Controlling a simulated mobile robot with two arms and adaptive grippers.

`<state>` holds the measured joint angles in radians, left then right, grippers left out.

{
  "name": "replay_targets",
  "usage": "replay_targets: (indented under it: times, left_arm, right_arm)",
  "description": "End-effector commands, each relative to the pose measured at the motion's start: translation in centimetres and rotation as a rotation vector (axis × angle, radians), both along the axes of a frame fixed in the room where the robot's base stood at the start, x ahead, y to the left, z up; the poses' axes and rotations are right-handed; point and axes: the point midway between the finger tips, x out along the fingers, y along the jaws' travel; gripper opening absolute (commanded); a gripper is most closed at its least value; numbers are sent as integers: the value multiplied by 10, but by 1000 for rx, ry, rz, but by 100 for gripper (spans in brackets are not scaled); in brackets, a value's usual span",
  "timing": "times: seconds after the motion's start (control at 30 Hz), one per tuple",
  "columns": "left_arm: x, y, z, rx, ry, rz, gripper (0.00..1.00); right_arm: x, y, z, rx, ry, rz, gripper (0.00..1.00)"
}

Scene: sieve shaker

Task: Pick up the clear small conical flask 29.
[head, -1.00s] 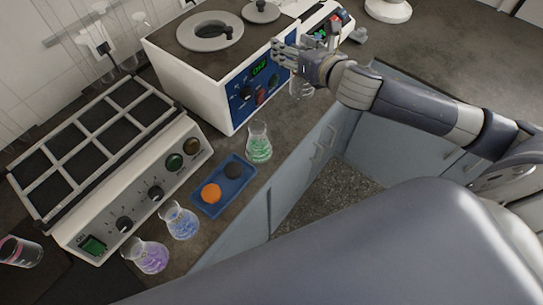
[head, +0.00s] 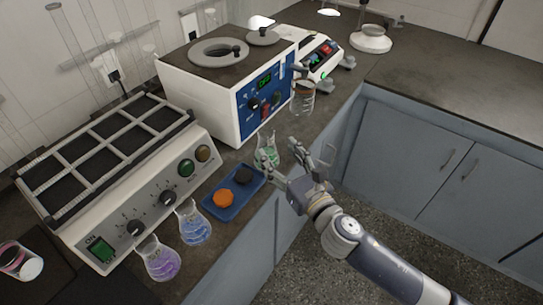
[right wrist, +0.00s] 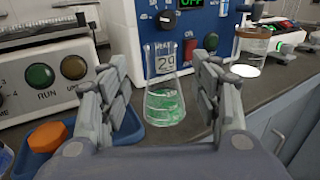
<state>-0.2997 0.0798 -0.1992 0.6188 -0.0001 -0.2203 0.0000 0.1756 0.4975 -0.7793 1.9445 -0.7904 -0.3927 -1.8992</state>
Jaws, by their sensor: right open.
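The conical flask 29 (right wrist: 164,88) is clear glass with a "29" label and green contents, upright on the bench. In the head view the flask (head: 267,146) stands in front of the white and blue device. My right gripper (head: 302,168) is open and empty, just to the right of the flask there, partly overlapping its lower part. In the right wrist view the flask appears between the two open fingers, a little beyond them; no contact shows. My left gripper is not in view.
A blue tray (head: 214,207) with an orange and a dark round piece lies beside the flask. Flasks with blue (head: 193,226) and purple (head: 160,262) contents stand nearer. A beaker (head: 303,98) stands beyond. The bench edge is close on the right.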

Motion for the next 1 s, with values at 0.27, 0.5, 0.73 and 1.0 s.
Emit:
replay_targets:
  times: [0.27, 0.5, 0.73, 1.0]
  left_arm:
    - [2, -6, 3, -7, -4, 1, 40]
    - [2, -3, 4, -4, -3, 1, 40]
    - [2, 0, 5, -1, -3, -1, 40]
    - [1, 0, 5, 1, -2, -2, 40]
  right_arm:
    - [25, 12, -1, 1, 2, -2, 58]
    - [51, 26, -4, 3, 3, -2, 58]
    - [69, 35, -4, 2, 3, -1, 58]
    - [69, 35, -5, 1, 4, -2, 49]
